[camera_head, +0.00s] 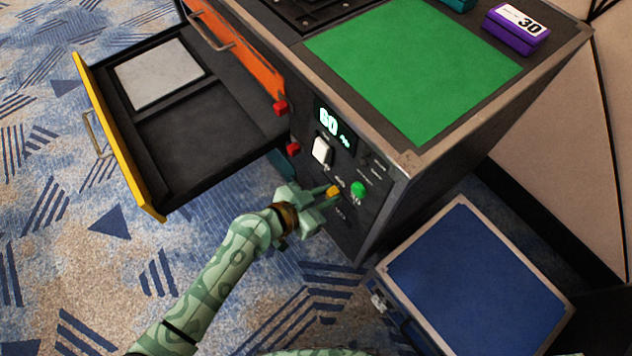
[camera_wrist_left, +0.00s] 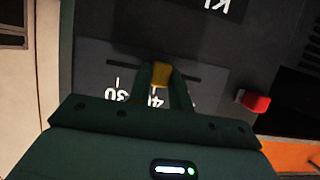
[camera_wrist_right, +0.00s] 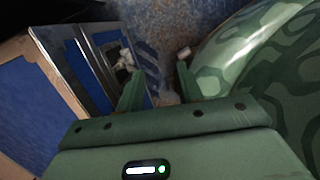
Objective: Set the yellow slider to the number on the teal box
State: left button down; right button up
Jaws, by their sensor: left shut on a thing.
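The yellow slider (camera_head: 334,190) is a small knob on the dark front panel of the cabinet. My left gripper (camera_head: 328,195) is shut on it. In the left wrist view the yellow slider (camera_wrist_left: 162,74) sits between the fingertips in a horizontal slot, near the 40 mark; a 30 mark shows to its left, upside down. The teal box (camera_head: 458,3) is cut off by the top edge of the head view, and its number is not visible. My right gripper (camera_wrist_right: 158,90) is open and empty in its wrist view.
A purple box (camera_head: 518,28) labelled 30 stands on the cabinet top beside a green mat (camera_head: 412,70). The display (camera_head: 333,124) appears to read 60. A white switch (camera_head: 322,150) and green knob (camera_head: 358,188) are near the slider. A yellow-fronted drawer (camera_head: 117,150) stands open at left.

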pick_arm(q)
jog(key=shift+s+d, duration=0.15)
jog(key=shift+s, duration=0.1)
jog(key=c, duration=1.3)
grip_release()
pick_arm(e)
jog(key=shift+s, duration=0.1)
pick_arm(q)
jog(key=shift+s+a+r, duration=0.1)
jog(key=shift+a+r, duration=0.15)
jog(key=shift+a, duration=0.15)
jog(key=p+v, duration=0.3)
jog(key=v, duration=1.2)
jog(key=shift+s+a+f, duration=0.15)
jog(key=shift+s, duration=0.05)
pick_arm(e)
jog(key=s+f+m+g, duration=0.1)
jog(key=s, duration=0.9)
jog(key=shift+d+f+y, duration=0.2)
jog(key=shift+d+y, duration=0.1)
